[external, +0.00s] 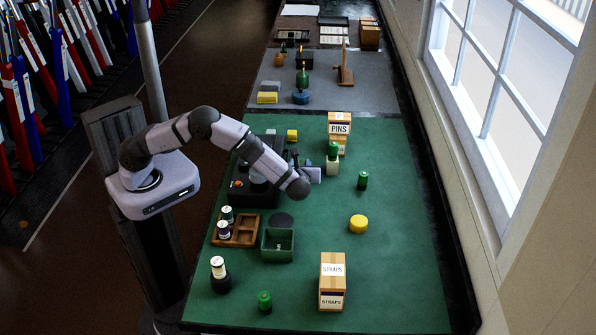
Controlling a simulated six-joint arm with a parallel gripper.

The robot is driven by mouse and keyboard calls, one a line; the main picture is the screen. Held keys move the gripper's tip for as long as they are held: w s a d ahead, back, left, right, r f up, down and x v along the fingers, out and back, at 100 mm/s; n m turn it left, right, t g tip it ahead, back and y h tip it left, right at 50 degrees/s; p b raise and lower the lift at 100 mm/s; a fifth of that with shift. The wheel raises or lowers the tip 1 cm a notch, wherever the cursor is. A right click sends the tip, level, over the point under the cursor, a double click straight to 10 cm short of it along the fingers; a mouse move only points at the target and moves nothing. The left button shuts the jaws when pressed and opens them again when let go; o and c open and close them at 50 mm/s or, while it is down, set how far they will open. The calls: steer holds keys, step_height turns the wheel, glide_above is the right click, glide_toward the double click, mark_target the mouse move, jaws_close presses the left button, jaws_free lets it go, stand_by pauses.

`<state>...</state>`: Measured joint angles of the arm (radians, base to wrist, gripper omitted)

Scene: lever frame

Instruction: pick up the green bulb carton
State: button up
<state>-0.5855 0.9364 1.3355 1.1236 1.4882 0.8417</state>
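Several small green things stand on the green bench mat (400,260), and I cannot tell for sure which is the bulb carton. One upright green container (362,180) stands right of my gripper, apart from it. Another green container (264,301) stands near the front edge. A green-topped pale container (333,151) stands just beyond my gripper. An open green box (278,246) sits at the middle left. My gripper (293,156) is at the arm's end over the mat's left middle, small and dark; its fingers are too unclear to read.
A STRAPS carton (332,282) stands at front, a PINS carton (339,124) at back. A yellow round tin (358,224) lies at right. A wooden tray (236,231) with canisters and a dark machine (250,190) are at left. The mat's right side is mostly clear; windows flank it.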

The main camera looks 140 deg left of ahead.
steer(key=shift+c, duration=0.5)
steer(key=shift+r, duration=0.25)
step_height(320, 180, up, 10)
steer(key=shift+f+b, duration=0.25)
steer(key=shift+b, duration=0.65)
steer(key=shift+w, duration=0.1)
